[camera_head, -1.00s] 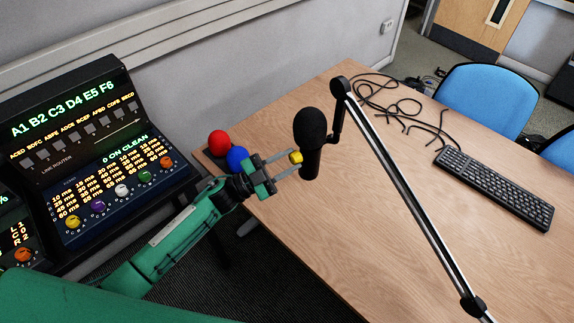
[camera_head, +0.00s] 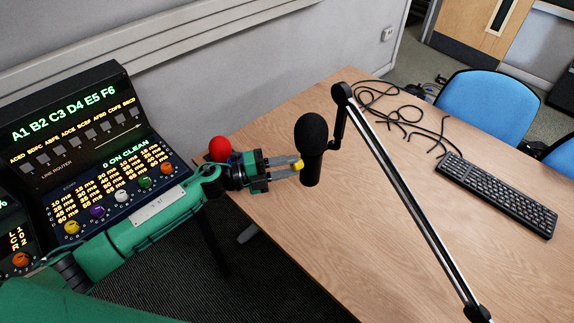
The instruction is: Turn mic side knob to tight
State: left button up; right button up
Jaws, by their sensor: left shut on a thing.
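The black microphone (camera_head: 311,140) hangs upright from a boom arm (camera_head: 398,190) over the wooden desk. My right gripper is not in view.
A console (camera_head: 85,150) with lit labels and coloured knobs stands at the left. A red ball-shaped top (camera_head: 220,148) is behind my left gripper. Black cables (camera_head: 395,105) and a keyboard (camera_head: 495,194) lie on the desk (camera_head: 370,260). Blue chairs (camera_head: 487,104) stand beyond.

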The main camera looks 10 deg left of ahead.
pick_arm(q)
jog(key=shift+m, duration=0.5)
jog(key=o, duration=1)
jog(key=shift+c, duration=0.2)
jog(key=shift+a, duration=0.1)
